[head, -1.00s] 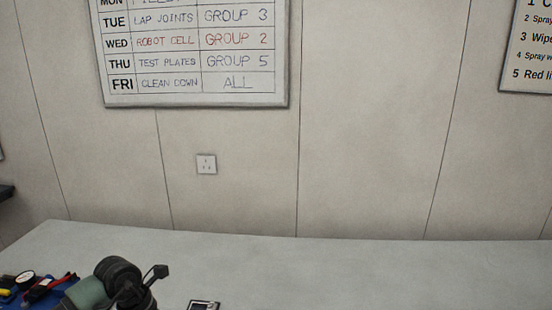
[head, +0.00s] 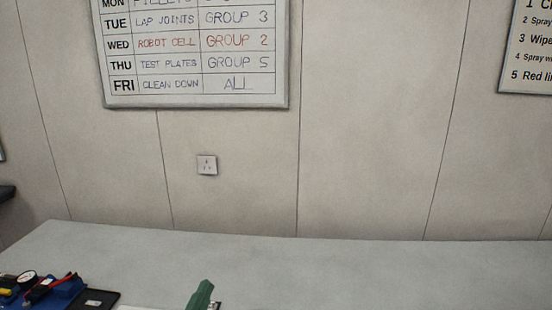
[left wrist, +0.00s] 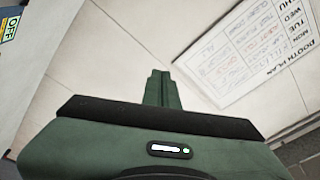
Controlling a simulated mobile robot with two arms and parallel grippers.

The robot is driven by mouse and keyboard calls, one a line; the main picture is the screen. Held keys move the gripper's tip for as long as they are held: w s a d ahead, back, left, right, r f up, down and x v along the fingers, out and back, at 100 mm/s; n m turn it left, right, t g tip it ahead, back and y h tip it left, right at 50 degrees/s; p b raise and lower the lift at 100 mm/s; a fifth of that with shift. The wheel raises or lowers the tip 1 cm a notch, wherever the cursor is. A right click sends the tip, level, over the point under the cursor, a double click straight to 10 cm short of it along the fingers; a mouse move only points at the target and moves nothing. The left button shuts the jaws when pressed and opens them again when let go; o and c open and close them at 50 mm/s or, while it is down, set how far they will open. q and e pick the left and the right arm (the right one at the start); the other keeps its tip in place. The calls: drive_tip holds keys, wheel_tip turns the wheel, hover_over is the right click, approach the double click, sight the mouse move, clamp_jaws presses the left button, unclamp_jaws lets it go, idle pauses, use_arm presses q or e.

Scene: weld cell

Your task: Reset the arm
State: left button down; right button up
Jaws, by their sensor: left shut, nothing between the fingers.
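My left gripper (head: 202,293) shows at the bottom edge of the head view, as green fingers pointing up above the grey bench top (head: 330,275). In the left wrist view its green fingers (left wrist: 161,88) are together, with nothing between them. The wall and the tilted whiteboard (left wrist: 250,50) are behind them. The rest of my left arm is not clearly seen in the head view. My right gripper is in neither view.
At the bench's lower left are a blue item with a round gauge (head: 27,280) and a dark flat piece (head: 101,299). A small dark-edged item is partly hidden by my left gripper. The bench's middle and right look clear. A wall socket (head: 207,165) is behind.

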use_arm(q)
drive_tip(key=s+a+f+n+g+y, duration=0.2)
drive_tip(key=s+a+f+n+g, duration=0.25)
drive_tip(key=f, duration=0.25)
drive_tip(key=s+a+f+n+g+y, duration=0.35)
drive_tip(key=s+f, duration=0.25)
drive_tip(key=f, duration=0.2)
drive_tip(key=s+d+f+n+g+h, duration=0.15)
drive_tip(key=s+f+g, duration=0.25)
drive_tip(key=s, duration=0.5)
drive_tip(key=s+d+f+n+g+h, duration=0.15)
drive_tip(key=s+f+g, duration=0.25)
drive_tip(key=s, duration=0.4)
wheel_tip(320, 180, down, 27)
drive_tip(key=b, duration=0.3)
drive_tip(key=s+a+f+g+b, duration=0.1)
drive_tip(key=s+f, duration=0.8)
drive_tip(key=f, duration=0.1)
drive_tip(key=s+a+f+g+b, duration=0.1)
drive_tip(key=s+a+f, duration=0.1)
drive_tip(key=s+f, duration=0.7)
drive_tip(key=shift+s+a+f+y, duration=0.15)
drive_tip(key=shift+a+f+y, duration=0.15)
drive_tip(key=shift+f+y, duration=0.25)
